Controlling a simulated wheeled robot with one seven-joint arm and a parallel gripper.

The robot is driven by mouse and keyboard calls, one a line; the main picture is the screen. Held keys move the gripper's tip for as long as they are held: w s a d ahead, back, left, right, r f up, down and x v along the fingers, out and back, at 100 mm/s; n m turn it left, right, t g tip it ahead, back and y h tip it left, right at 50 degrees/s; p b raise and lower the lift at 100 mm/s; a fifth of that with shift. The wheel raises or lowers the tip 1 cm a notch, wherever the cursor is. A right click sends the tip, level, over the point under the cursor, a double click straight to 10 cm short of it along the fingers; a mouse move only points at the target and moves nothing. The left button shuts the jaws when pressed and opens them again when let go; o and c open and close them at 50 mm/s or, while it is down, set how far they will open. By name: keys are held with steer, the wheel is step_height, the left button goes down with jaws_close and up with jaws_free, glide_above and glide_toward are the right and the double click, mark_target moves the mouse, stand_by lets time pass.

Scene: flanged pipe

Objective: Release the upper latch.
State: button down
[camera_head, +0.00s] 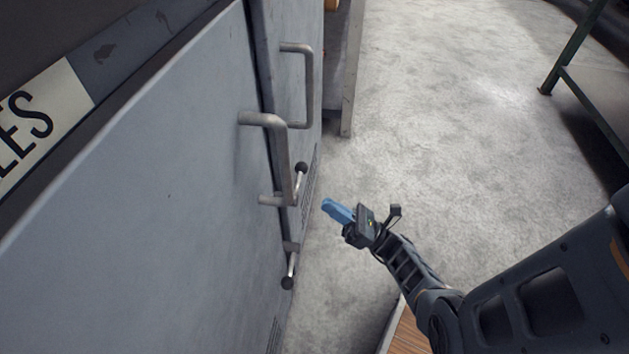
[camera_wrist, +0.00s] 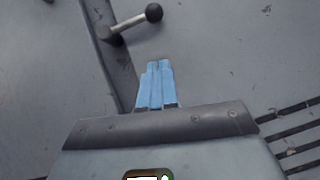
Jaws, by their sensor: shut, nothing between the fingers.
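The upper latch (camera_head: 301,169) is a short metal lever with a black ball knob, on the grey cabinet front beside the door seam. Its base is partly hidden behind a door handle. A second, lower latch (camera_head: 288,282) has its knob hanging down. My gripper (camera_head: 328,205), with blue fingers, is shut and empty, in front of the cabinet and to the right of both latches. In the wrist view its fingers (camera_wrist: 158,64) point at the grey surface. A latch lever with a black knob (camera_wrist: 153,12) shows beyond them, apart from the fingers; I cannot tell which latch it is.
Two bent metal handles, a near one (camera_head: 264,118) and a far one (camera_head: 308,85), stick out from the cabinet doors (camera_head: 150,220) close to the upper latch. Dark vent slots (camera_wrist: 298,130) lie at the right in the wrist view. The concrete floor (camera_head: 440,120) is clear.

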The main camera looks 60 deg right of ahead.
steer(key=w+r, duration=0.4)
steer(key=r, duration=0.2)
steer(key=shift+w+a+r+p, duration=0.2)
steer(key=shift+w+p, duration=0.15)
